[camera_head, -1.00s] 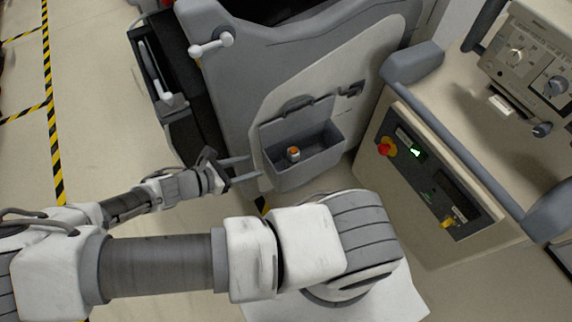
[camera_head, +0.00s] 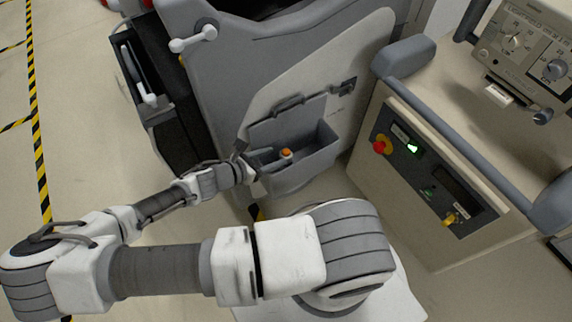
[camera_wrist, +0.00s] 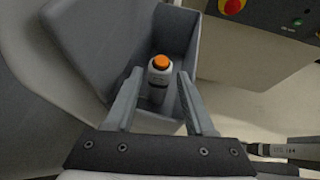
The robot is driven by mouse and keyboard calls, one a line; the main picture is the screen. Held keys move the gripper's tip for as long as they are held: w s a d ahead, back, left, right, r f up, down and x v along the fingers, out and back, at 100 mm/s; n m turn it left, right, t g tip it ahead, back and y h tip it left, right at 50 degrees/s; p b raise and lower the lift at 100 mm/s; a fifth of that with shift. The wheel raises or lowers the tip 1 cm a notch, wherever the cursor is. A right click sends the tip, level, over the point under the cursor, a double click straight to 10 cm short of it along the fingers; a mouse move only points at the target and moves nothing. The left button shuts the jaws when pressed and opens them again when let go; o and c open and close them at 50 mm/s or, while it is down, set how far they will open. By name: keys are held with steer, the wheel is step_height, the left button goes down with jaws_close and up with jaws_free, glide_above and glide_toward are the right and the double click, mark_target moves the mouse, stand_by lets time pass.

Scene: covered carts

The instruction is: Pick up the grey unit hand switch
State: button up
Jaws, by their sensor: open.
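The grey hand switch (camera_wrist: 159,80) has an orange button on top and stands inside a grey open bin on the side of the large grey unit. It also shows in the head view (camera_head: 286,155). My gripper (camera_wrist: 157,88) is open, with one finger on each side of the switch in the wrist view. I cannot tell whether either finger touches it. In the head view my gripper (camera_head: 262,160) reaches in over the bin's left side. The lower part of the switch is dark and partly in shadow.
The bin (camera_head: 325,140) has a raised lid behind it and walls close around the fingers. A beige cart (camera_head: 420,225) with a red knob and handrail stands close on the right. A black side tray (camera_head: 150,90) is on the left. Clear floor lies at far left.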

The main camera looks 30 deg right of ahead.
mark_target(284, 154)
steer(key=b+x, duration=0.2)
steer(key=x, duration=0.2)
steer(key=shift+d+f, duration=0.25)
steer(key=shift+d, duration=0.1)
jaws_close()
